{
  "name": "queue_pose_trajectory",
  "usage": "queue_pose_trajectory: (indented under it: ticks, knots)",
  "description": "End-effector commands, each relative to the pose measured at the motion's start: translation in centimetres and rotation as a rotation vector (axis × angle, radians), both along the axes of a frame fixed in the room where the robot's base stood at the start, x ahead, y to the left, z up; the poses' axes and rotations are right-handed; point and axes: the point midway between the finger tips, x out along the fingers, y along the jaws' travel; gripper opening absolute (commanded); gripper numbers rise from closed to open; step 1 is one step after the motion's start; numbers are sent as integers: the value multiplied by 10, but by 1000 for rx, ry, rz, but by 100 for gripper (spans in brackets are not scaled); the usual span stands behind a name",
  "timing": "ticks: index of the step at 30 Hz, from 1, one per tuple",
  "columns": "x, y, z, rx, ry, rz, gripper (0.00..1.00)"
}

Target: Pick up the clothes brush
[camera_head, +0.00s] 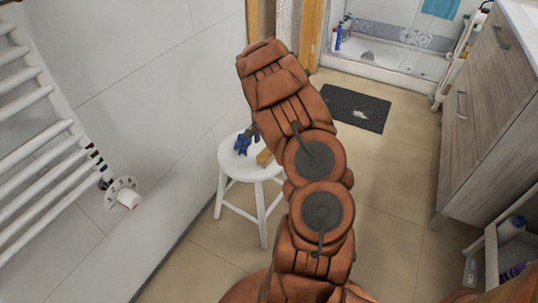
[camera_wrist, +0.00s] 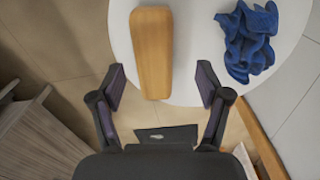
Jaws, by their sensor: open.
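The clothes brush is a light wooden block with rounded edges (camera_wrist: 153,52). It lies on the white round stool (camera_wrist: 193,88) in the wrist view, with its near end at the stool's edge. In the head view the brush (camera_head: 264,158) shows small on the stool (camera_head: 232,164), partly hidden by my arm. My gripper (camera_wrist: 160,88) is open in the wrist view. Its two fingers are apart, one to each side of the brush's near end, with a gap on both sides. I cannot tell the height between fingers and brush.
A crumpled blue cloth (camera_wrist: 248,40) lies on the stool right of the brush. In the head view, a white towel radiator (camera_head: 35,140) is at left, a wooden cabinet (camera_head: 490,110) at right, and a dark mat (camera_head: 356,108) lies on open floor behind.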

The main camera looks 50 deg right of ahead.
Motion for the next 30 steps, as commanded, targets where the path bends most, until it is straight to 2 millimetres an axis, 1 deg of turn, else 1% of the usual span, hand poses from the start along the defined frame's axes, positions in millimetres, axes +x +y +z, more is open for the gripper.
queue_pose_trajectory:
  ticks: [5, 9, 12, 15, 21, 30]
  knots:
    - [-4, 0, -14, 1, 2, -1, 76]
    - [-9, -1, -34, 0, 2, -1, 76]
    - [-8, -1, -46, -1, 0, 1, 76]
    - [-7, -1, -51, -2, -1, 0, 76]
    - [-7, -1, -51, -2, -1, 0, 76]
    - [-7, -1, -51, -2, -1, 0, 45]
